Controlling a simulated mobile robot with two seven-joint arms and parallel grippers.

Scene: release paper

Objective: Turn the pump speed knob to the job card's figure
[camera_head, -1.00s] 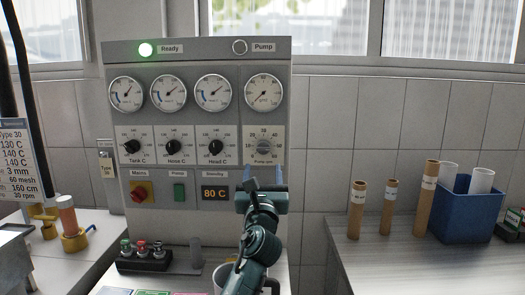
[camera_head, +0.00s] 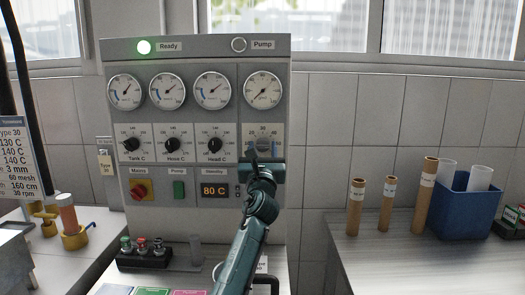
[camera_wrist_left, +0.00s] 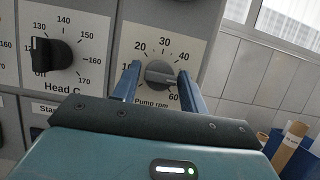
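The pump speed knob (camera_wrist_left: 161,74) is grey, on a pale dial plate marked 10 to 60 and labelled "Pump rpm". Its bar lies roughly sideways in the left wrist view; I cannot tell which figure it points at. My left gripper (camera_wrist_left: 160,84) is open, with one blue finger on each side of the knob; whether they touch it is unclear. In the head view, my left gripper (camera_head: 264,150) is in front of the dial plate (camera_head: 277,129) and hides its lower part. The job card (camera_head: 17,155) hangs at the left edge, partly cut off. My right gripper is out of view.
The "Head C" knob (camera_wrist_left: 50,54) is left of the pump dial. The "Ready" lamp (camera_head: 144,46) is lit green; the "Pump" lamp (camera_head: 239,44) is unlit. Brown tubes (camera_head: 387,203) and a blue bin (camera_head: 464,208) stand on the right bench. A rack (camera_head: 145,256) stands below the panel.

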